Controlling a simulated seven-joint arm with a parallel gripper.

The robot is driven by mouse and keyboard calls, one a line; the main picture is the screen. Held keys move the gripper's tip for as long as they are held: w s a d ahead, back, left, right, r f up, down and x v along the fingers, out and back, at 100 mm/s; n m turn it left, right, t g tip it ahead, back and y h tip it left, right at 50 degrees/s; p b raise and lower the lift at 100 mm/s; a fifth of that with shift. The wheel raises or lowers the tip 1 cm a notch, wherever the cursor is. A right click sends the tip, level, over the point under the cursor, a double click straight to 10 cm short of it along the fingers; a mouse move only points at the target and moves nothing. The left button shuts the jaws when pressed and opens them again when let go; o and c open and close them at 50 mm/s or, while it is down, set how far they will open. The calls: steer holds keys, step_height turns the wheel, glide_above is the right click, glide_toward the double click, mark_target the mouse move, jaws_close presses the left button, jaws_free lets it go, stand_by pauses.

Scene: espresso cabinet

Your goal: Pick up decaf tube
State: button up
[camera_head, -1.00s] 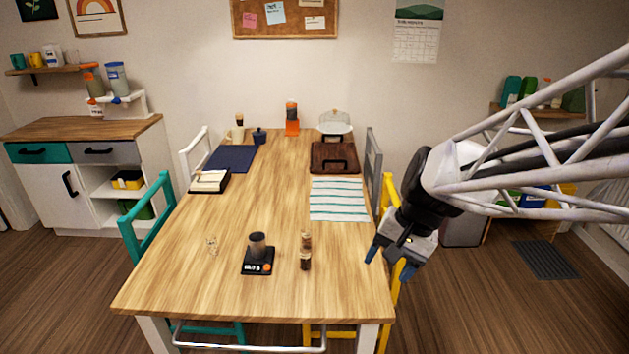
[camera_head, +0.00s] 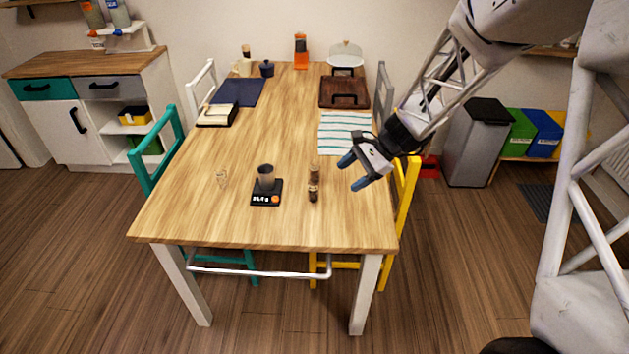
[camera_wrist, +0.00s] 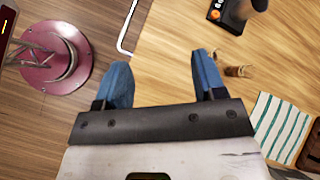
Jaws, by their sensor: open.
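Two small dark tubes with tan tops stand on the wooden table in the head view, a far tube (camera_head: 314,173) and a near tube (camera_head: 313,191). I cannot read a label, so I cannot tell which is the decaf tube. Both also show small at the right of the wrist view, close together. My gripper (camera_head: 352,172) is open and empty, to the right of the tubes and apart from them. In the wrist view its blue fingers (camera_wrist: 162,68) are spread over the table edge and floor, with the tubes right of the right finger.
A black scale (camera_head: 266,199) with a dark cup (camera_head: 266,176) stands left of the tubes. A small clear glass (camera_head: 222,179) is farther left. A striped cloth (camera_head: 345,132) lies behind my gripper. A yellow chair (camera_head: 405,195) stands at the table's right edge.

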mark_target(313, 192)
steer(key=w+a+f+m+y, duration=0.1)
steer(key=w+f+m, duration=0.1)
steer(key=w+f, duration=0.2)
steer(key=w+a+f+m+t+y, duration=0.1)
steer(key=w+f+m, duration=0.1)
steer(key=w+f, duration=0.3)
steer(key=w+a+f+m+y, duration=0.1)
steer(key=w+f+m+y, duration=0.1)
steer(key=w+f, duration=0.2)
steer(key=shift+w+a+f+m+t, duration=0.1)
steer(key=shift+w+f+m+t, duration=0.1)
steer(key=shift+f, duration=0.7)
steer(key=shift+w+a+f+m+t, duration=0.1)
steer(key=shift+f+m, duration=0.1)
steer(key=shift+f, duration=0.7)
steer(key=shift+w+f, duration=0.3)
steer(key=shift+f, duration=0.25)
steer(key=shift+a, duration=0.1)
steer(key=shift+x, duration=1.2)
steer(key=shift+a, duration=0.1)
steer(key=shift+x, duration=2.5)
steer(key=shift+w, duration=0.15)
steer(key=shift+c, duration=0.5)
